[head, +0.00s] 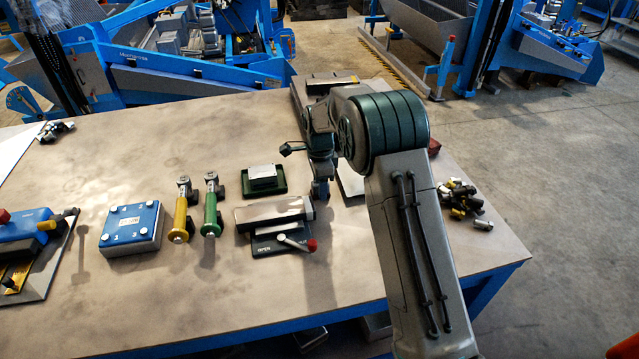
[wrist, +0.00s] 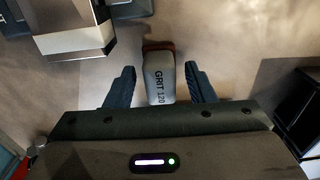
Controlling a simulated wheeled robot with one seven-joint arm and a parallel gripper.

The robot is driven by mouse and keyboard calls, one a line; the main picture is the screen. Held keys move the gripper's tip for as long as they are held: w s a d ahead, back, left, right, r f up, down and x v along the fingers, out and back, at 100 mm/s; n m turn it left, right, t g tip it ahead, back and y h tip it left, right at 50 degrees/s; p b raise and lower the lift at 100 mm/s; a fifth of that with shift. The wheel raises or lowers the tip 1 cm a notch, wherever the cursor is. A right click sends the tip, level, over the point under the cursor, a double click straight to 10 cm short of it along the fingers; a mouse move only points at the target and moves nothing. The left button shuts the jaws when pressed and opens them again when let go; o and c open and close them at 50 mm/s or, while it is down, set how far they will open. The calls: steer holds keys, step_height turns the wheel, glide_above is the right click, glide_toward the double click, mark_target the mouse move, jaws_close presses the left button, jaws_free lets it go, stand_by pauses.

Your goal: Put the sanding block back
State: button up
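The sanding block (wrist: 158,78) shows in the wrist view as a grey block marked GRIT 120 with a red-brown far end. It lies between the two fingers of my gripper (wrist: 160,88), with a gap on each side. The fingers are open and do not touch it. In the head view my gripper (head: 320,190) points down over the table, right of the metal vise-like block (head: 275,212). The sanding block cannot be made out there. I cannot tell which spot is the sanding block's place.
Left of my gripper are a dark green tray (head: 280,188) holding a metal block, a green-handled tool (head: 211,210), a yellow-handled tool (head: 181,212) and a blue-topped box (head: 130,225). Small loose parts (head: 460,198) lie right of my arm.

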steer(key=shift+r, duration=0.1)
step_height(320, 180, up, 12)
steer(key=b, duration=0.2)
steer(key=s+d+r+n, duration=0.3)
steer(key=s+d+r, duration=0.3)
steer(key=s+d+r+n+t, duration=0.25)
steer(key=s+d+n, duration=0.35)
steer(key=s, duration=0.5)
steer(key=s+d+f+n, duration=0.2)
steer(key=s+d+n, duration=0.1)
steer(key=s, duration=0.6)
steer(key=s+d+f+n+t, duration=0.1)
steer(key=s+d+f+n, duration=0.1)
steer(key=s, duration=0.6)
steer(key=shift+s+d+n, duration=0.35)
steer(key=shift+d+n, duration=0.05)
steer(key=shift+d, duration=0.2)
